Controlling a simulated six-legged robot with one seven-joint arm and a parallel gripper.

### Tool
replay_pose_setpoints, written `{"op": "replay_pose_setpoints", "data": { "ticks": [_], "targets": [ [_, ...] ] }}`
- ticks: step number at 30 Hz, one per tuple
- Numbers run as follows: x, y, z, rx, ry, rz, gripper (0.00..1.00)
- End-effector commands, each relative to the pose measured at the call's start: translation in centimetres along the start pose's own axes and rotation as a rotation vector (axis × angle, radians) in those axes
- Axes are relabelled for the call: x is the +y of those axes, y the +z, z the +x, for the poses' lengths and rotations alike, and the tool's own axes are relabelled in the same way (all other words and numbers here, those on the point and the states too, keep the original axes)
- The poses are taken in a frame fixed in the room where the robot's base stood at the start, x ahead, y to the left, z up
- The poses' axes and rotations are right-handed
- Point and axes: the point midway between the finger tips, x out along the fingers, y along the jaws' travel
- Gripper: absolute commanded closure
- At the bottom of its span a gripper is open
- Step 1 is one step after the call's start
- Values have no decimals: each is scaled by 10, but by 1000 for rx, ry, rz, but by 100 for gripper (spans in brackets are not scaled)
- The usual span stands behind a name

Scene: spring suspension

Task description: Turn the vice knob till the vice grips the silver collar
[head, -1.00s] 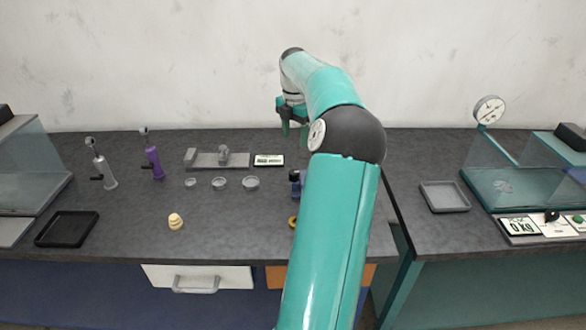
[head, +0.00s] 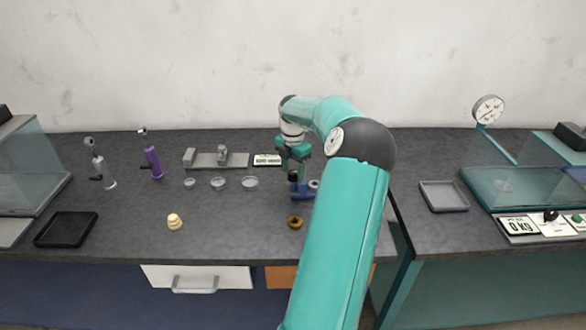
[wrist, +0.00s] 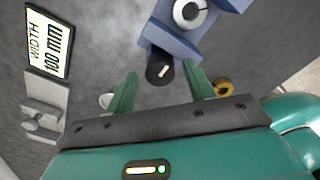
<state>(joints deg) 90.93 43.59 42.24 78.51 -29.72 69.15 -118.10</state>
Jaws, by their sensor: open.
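The blue vice (head: 303,195) stands on the dark bench, and it also shows at the top of the wrist view (wrist: 178,42). Its black knob (wrist: 158,70) with a white mark faces my gripper. The silver collar (wrist: 189,13) is a ring with a dark centre at the blue vice, and it shows in the head view (head: 314,184) beside my arm. I cannot tell whether the jaws touch it. My gripper (wrist: 160,72) is open with green fingers on either side of the knob in the picture; contact is not clear. In the head view my gripper (head: 293,161) is just above the vice.
A brass ring (head: 295,222) lies in front of the vice. Left are a width display (head: 268,160), a grey slide gauge (head: 218,160) and several clear dishes (head: 250,183). A cream stacked piece (head: 174,222) and a black tray (head: 67,229) are further left. A grey tray (head: 444,196) is right.

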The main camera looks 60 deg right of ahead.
Motion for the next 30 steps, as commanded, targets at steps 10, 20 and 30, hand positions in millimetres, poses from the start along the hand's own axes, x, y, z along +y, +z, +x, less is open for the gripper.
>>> {"op": "replay_pose_setpoints", "data": {
  "ticks": [10, 20, 30],
  "targets": [
    [0, 0, 0, 0, 0, 0, 91],
    [0, 0, -1, -2, 0, 47, 91],
    [1, 0, -2, -4, 0, 263, 91]
  ]
}}
